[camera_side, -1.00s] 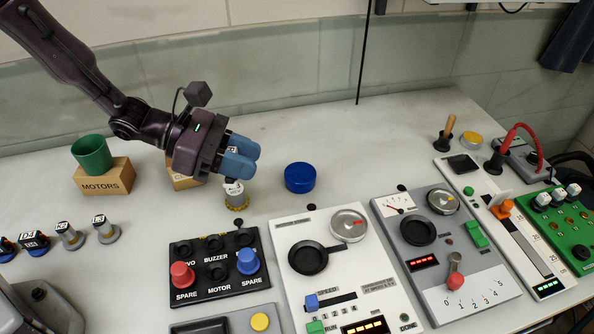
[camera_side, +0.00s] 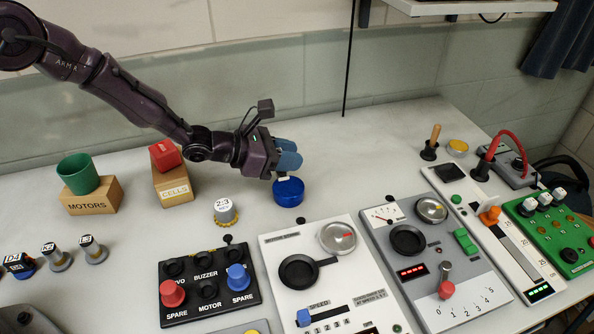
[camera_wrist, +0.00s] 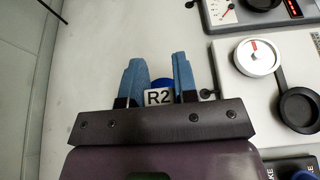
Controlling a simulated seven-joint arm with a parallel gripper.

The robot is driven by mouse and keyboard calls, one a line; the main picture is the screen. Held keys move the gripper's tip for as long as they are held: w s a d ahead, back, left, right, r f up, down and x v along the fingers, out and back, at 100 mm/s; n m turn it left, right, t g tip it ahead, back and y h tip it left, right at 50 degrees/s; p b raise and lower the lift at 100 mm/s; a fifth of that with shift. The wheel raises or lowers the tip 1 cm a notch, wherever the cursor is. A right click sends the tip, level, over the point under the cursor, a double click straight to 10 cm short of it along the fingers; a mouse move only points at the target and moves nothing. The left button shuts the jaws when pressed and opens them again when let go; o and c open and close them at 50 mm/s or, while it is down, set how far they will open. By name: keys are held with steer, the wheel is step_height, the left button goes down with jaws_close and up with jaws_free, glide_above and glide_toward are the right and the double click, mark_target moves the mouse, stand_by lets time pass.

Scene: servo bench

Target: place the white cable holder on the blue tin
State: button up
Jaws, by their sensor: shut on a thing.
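In the wrist view my gripper (camera_wrist: 158,80) is shut on a white piece marked R2 (camera_wrist: 159,97), which I take for the white cable holder. Its lower part shows as a small white patch (camera_side: 281,183) at the tin's top in the side view. I cannot tell whether it touches the lid. The tin shows as blue (camera_wrist: 162,83) behind the white piece, mostly hidden.
A grey and yellow piece marked 2:3 REV (camera_side: 225,212) stands left of the tin. A CELLS box (camera_side: 174,188) with a red block and a MOTORS box (camera_side: 90,198) with a green cup are further left. Control panels (camera_side: 330,268) fill the front. Bench behind the tin is clear.

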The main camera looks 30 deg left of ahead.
mark_target(297, 184)
steer(key=w+f, duration=0.1)
steer(key=w+d+f, duration=0.1)
steer(key=f, duration=0.1)
steer(key=shift+w, duration=0.15)
steer(key=shift+f, duration=1.4)
steer(key=shift+f, duration=0.1)
steer(key=o, duration=0.9)
steer(key=shift+o, duration=0.2)
steer(key=v, duration=1.2)
